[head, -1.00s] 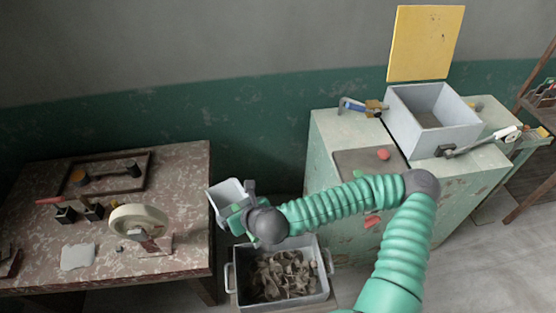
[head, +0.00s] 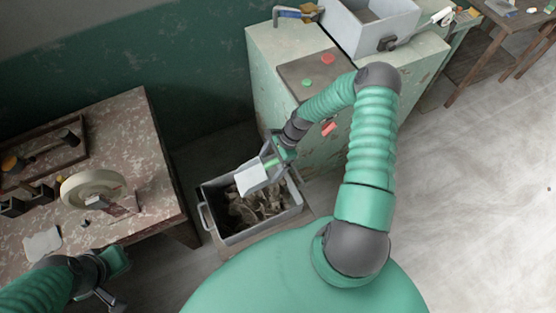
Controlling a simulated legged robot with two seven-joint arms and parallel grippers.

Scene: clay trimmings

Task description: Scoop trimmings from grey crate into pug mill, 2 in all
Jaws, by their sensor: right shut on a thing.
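The grey crate (head: 238,238) stands on the floor, with brown clay trimmings (head: 262,207) in it. My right gripper (head: 277,157) is shut on a scoop (head: 251,178) with a pale grey pan. The scoop is over the crate's back left part and hides some of the trimmings; I cannot tell whether it touches them or carries any. The pug mill (head: 290,48) is the pale green cabinet behind, with a grey open hopper (head: 366,38) on top. My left gripper (head: 112,285) is at the lower left, beside the table; its jaws are unclear.
A worn table (head: 130,135) with a pale wheel (head: 95,187) and a tray of tools (head: 45,150) stands left of the crate. Red and green buttons (head: 328,59) sit on the mill's top. A wooden table (head: 500,25) is at the far right. The floor at right is clear.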

